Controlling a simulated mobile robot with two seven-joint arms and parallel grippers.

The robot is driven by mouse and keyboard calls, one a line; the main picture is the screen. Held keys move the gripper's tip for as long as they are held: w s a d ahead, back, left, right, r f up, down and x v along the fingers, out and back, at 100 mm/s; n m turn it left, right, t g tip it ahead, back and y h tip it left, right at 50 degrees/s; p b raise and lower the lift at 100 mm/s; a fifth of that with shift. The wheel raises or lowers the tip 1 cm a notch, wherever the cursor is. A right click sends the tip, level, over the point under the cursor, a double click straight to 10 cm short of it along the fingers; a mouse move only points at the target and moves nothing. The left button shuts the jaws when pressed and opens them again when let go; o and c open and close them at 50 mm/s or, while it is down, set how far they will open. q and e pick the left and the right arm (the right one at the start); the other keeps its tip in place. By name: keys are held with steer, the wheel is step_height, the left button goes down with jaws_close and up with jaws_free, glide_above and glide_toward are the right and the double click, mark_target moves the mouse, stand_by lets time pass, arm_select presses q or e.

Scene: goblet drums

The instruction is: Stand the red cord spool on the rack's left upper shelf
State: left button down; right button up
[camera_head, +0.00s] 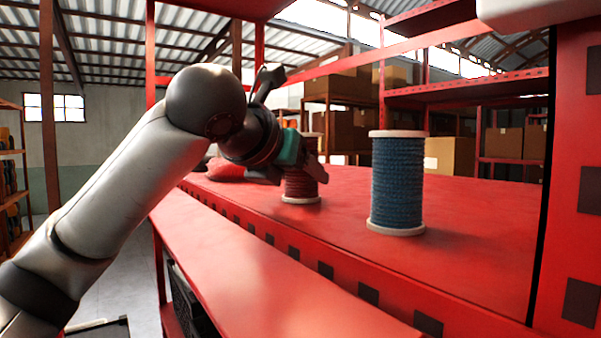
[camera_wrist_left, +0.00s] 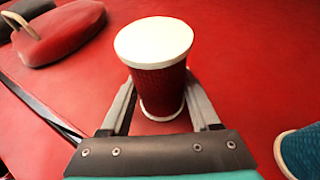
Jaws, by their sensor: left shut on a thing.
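The red cord spool (camera_head: 300,188) stands upright on a red shelf (camera_head: 460,245), its pale lower flange at the shelf surface. In the left wrist view the spool (camera_wrist_left: 160,82) shows its white top disc and dark red cord. My left gripper (camera_head: 312,172) reaches over from the left, its two fingers on either side of the spool and shut on it. The fingers and wrist hide the upper part of the spool in the head view. My right gripper is not in view.
A taller blue cord spool (camera_head: 397,185) stands to the right on the same shelf. A red rounded object (camera_head: 228,169) lies to the left, behind my wrist. A red upright (camera_head: 570,190) bounds the shelf at the right. Shelf between the two spools is clear.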

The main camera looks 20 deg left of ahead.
arm_select(q)
steer(key=shift+c, duration=0.6)
jaws_free()
steer(key=shift+f, duration=0.1)
steer(key=shift+s+r, duration=0.15)
steer(key=shift+r, duration=0.1)
steer(key=b+v, duration=0.2)
steer(key=v, duration=0.9)
steer(key=shift+s, duration=0.3)
steer(key=shift+a+r, duration=0.1)
